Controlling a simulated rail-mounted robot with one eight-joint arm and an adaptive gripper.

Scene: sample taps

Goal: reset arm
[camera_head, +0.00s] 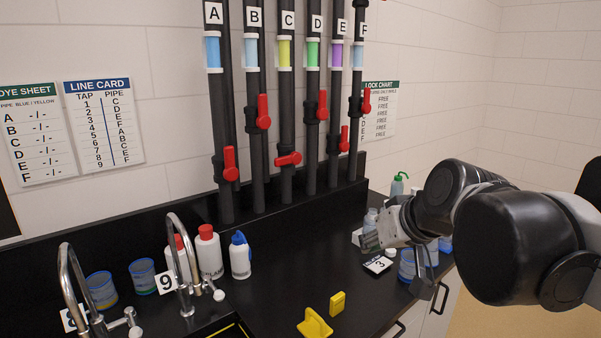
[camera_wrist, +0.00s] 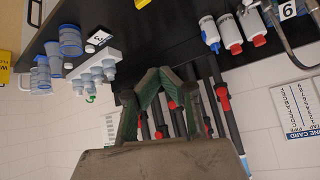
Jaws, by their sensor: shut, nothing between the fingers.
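My arm reaches in from the right in the head view. My gripper (camera_head: 368,242) hangs over the right part of the black counter, near the white rack and the number 3 card (camera_head: 378,264). In the wrist view my gripper (camera_wrist: 151,72) shows with its green-lined fingers brought together and nothing between them. The wrist picture is upside down, with the dark pipes behind the fingers. In the head view my wrist and gripper partly hide the rack and bottles.
Black pipes A to F with red valve handles (camera_head: 264,111) stand at the back wall. Bottles (camera_head: 208,252), blue cups (camera_head: 101,289) and two curved taps (camera_head: 180,262) stand at left. Yellow pieces (camera_head: 315,325) lie in front. Blue containers (camera_wrist: 69,40) crowd the right end. The middle counter is clear.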

